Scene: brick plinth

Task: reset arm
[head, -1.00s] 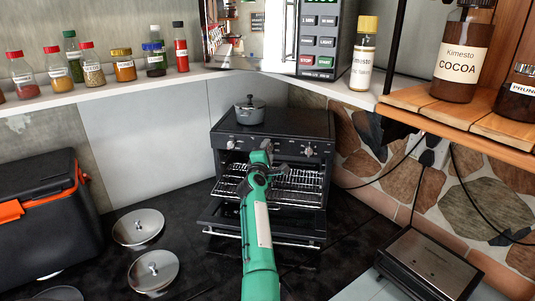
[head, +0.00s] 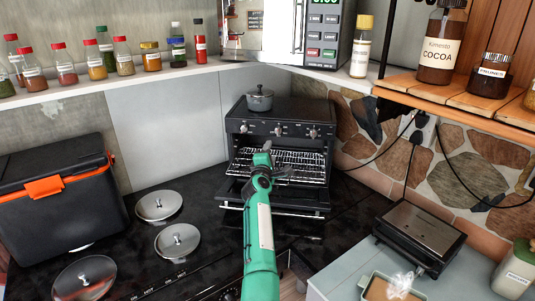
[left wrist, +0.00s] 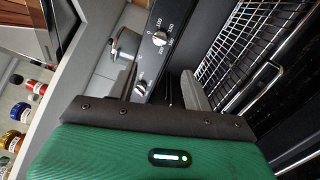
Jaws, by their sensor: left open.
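My left arm is green and reaches forward in the head view. Its gripper (head: 273,171) is in front of the open oven (head: 277,131), at the height of the wire racks (head: 300,160). In the left wrist view the two grey fingers (left wrist: 178,92) stand apart with nothing visible between them. The oven's knobs show beside the fingers, and a wire rack (left wrist: 236,52) is to the right. The oven door (head: 272,200) hangs open below. My right gripper is not in view.
A grey pot (head: 260,98) stands on the oven. Several metal lids (head: 177,240) lie on the dark counter, near a black cooler with an orange latch (head: 56,195). A press grill (head: 418,232) is at the right. Spice jars (head: 96,60) line the shelf above.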

